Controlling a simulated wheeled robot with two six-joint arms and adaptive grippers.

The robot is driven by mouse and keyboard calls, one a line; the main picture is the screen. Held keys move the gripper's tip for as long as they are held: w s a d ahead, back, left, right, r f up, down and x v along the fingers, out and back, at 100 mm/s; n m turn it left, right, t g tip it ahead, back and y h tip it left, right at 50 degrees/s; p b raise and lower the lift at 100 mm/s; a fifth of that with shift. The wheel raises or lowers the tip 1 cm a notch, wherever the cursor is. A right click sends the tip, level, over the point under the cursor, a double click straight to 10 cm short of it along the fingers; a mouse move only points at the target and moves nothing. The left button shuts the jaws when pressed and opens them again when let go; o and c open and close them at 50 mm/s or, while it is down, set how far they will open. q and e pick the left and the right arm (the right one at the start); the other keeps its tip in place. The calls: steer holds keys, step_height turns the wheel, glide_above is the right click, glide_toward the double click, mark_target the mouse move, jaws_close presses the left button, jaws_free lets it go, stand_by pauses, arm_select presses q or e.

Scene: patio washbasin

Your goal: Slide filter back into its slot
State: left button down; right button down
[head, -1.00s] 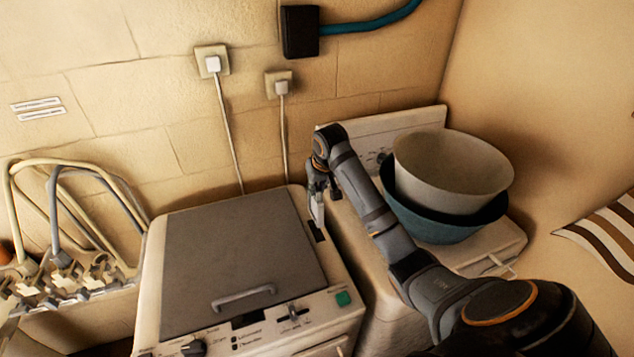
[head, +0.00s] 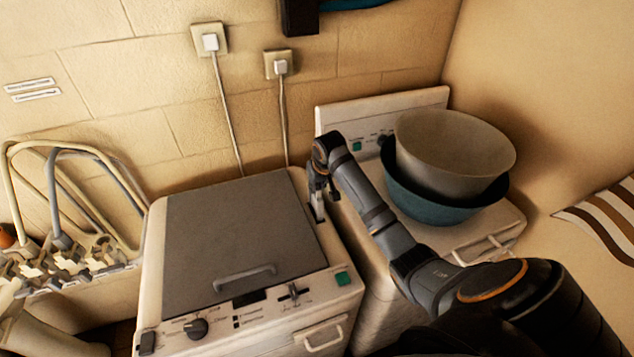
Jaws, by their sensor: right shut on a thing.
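My right gripper (head: 321,192) points down over the right edge of the washing machine's top, beside its grey lid. It is shut on the filter (head: 318,205), a pale narrow piece of which only a little shows below the fingers. The dark slot (head: 320,228) lies in the white rim of the machine (head: 152,255), right under the filter. The filter's lower end is at the slot; I cannot tell how deep it sits. My left gripper is not in view.
A second white machine (head: 470,245) stands to the right, bearing a beige basin (head: 455,150) nested in a teal basin (head: 430,205). Hoses and taps (head: 70,260) are at the left. Two plugs with cords (head: 211,42) hang on the wall behind. The grey lid (head: 240,240) is closed and clear.

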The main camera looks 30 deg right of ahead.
steer(key=shift+f+b, duration=1.3)
steer(key=shift+f, duration=2.8)
steer(key=c, duration=1.2)
jaws_free()
steer(key=shift+r, duration=0.25)
steer(key=v, duration=1.1)
steer(key=shift+s+a+r, duration=0.1)
steer(key=shift+s+r, duration=0.1)
steer(key=shift+s, duration=0.05)
